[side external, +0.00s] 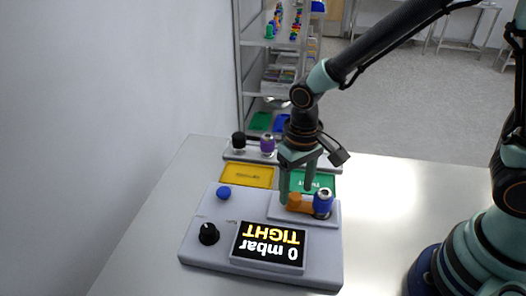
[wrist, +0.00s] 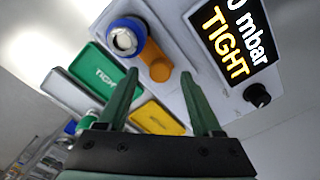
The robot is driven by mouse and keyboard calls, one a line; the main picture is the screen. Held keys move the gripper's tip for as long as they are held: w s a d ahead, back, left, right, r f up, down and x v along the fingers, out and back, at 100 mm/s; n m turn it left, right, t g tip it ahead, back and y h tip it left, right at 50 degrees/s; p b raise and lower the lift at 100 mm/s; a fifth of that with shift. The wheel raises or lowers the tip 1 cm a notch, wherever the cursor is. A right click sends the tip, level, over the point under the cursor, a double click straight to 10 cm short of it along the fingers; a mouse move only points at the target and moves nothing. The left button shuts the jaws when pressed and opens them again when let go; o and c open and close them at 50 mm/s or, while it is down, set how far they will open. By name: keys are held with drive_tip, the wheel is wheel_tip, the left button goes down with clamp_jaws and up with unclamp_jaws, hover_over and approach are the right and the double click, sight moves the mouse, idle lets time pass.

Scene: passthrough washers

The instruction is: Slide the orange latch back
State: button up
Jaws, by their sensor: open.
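The orange latch (side external: 299,203) lies on a raised pad of the grey device, against the left of a blue-collared cylinder with a metallic top (side external: 323,202). My gripper (side external: 297,188) points down just over the latch. In the wrist view my open fingers (wrist: 158,84) stand apart, with the latch's end seen between and beyond their tips. I cannot tell whether a finger touches the latch.
The device's screen (side external: 269,244) reads "0 mbar TIGHT". A black knob (side external: 209,234) and a blue button (side external: 223,192) are on its left. A yellow tray (side external: 246,176) and a green tray (side external: 322,181) lie behind, then a rack with a black-topped piece (side external: 238,141) and a purple piece (side external: 267,144).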

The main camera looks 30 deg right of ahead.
drive_tip(key=shift+f, duration=0.75)
clamp_jaws()
